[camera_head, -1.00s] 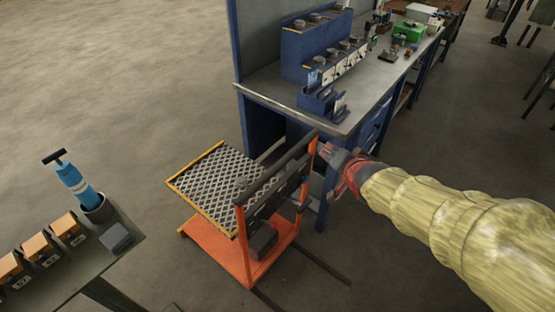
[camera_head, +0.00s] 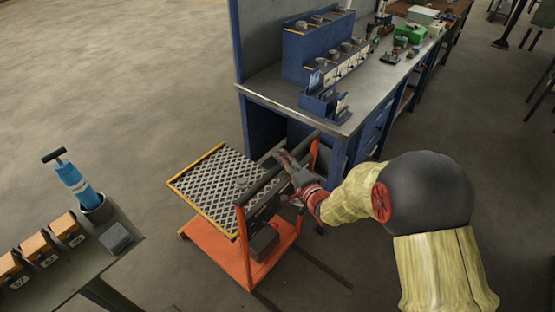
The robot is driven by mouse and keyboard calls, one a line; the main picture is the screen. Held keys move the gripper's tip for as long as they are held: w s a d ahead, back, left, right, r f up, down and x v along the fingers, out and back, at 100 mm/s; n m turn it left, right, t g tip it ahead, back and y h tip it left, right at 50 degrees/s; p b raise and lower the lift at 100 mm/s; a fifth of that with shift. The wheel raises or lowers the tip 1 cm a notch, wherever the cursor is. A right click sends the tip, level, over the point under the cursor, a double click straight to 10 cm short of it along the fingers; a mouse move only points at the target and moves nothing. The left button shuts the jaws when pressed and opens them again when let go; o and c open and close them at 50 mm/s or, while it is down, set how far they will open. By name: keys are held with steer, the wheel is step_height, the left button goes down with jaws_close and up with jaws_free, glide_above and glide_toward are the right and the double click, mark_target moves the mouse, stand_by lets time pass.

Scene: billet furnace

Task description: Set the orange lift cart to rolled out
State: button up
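The orange lift cart (camera_head: 245,262) stands on the floor in front of the blue workbench, with its diamond-plate platform (camera_head: 216,190) to the left. Its dark handle bar (camera_head: 257,188) runs across the top of two orange uprights at the platform's right side. My gripper (camera_head: 281,178) is at the middle of this bar, coming from the right. Its fingers look spread, one above and one below, and it partly hides the bar. I cannot tell whether it touches the bar.
The blue workbench (camera_head: 290,105) stands close behind the cart, bearing a blue rack of gauges (camera_head: 320,50). A table (camera_head: 85,262) with orange bins and a blue pump (camera_head: 80,185) is at the lower left. Dark rails (camera_head: 322,262) lie on the floor. The floor at upper left is clear.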

steer(key=shift+b+x, duration=0.35)
steer(key=shift+x, duration=1.6)
steer(key=shift+c, duration=0.2)
jaws_close()
steer(key=shift+s, duration=0.1)
